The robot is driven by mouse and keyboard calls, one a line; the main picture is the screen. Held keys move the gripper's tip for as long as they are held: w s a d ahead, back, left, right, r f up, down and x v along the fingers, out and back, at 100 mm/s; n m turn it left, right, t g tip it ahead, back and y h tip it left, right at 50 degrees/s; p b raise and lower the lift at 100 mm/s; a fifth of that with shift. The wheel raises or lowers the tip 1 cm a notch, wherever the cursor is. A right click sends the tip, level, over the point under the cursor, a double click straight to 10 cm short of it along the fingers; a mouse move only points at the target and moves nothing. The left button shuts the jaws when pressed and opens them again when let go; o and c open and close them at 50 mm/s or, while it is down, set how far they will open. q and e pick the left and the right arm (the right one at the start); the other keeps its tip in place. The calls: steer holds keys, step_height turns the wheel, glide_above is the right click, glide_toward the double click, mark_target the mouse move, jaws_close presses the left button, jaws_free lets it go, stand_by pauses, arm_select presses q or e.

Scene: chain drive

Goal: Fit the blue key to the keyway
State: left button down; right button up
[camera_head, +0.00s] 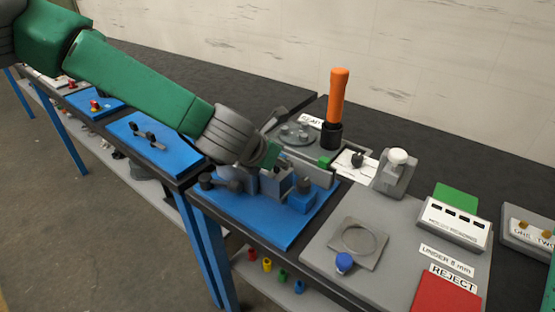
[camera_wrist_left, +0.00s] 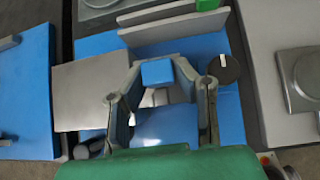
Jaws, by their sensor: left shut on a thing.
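My left gripper (camera_head: 277,182) reaches over the blue board (camera_head: 240,212) in the head view. In the left wrist view the left gripper (camera_wrist_left: 160,75) is shut on a small blue block, which looks like the blue key (camera_wrist_left: 157,72). The key cannot be made out in the head view. A dark round shaft end (camera_wrist_left: 222,68) with a pale slot, probably the keyway, lies just right of the fingertips, apart from the key. In the head view the dark shaft (camera_head: 304,186) stands on a blue block (camera_head: 301,202). My right gripper is not in view.
A grey upright plate (camera_head: 312,170) stands behind the gripper. An orange-handled tool (camera_head: 338,100) stands at the back. A grey panel (camera_head: 320,235) with a ringed plate (camera_head: 358,240) and blue knob (camera_head: 345,263) lies to the right.

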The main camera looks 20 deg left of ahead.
arm_select(q)
steer(key=shift+f+b, duration=0.8)
steer(key=shift+f, duration=0.2)
steer(key=c, duration=1.2)
jaws_free()
steer(key=shift+s+r, duration=0.2)
steer(key=shift+r, duration=0.05)
steer(key=v, duration=1.1)
steer(key=shift+s+a, duration=0.1)
steer(key=shift+a, duration=0.1)
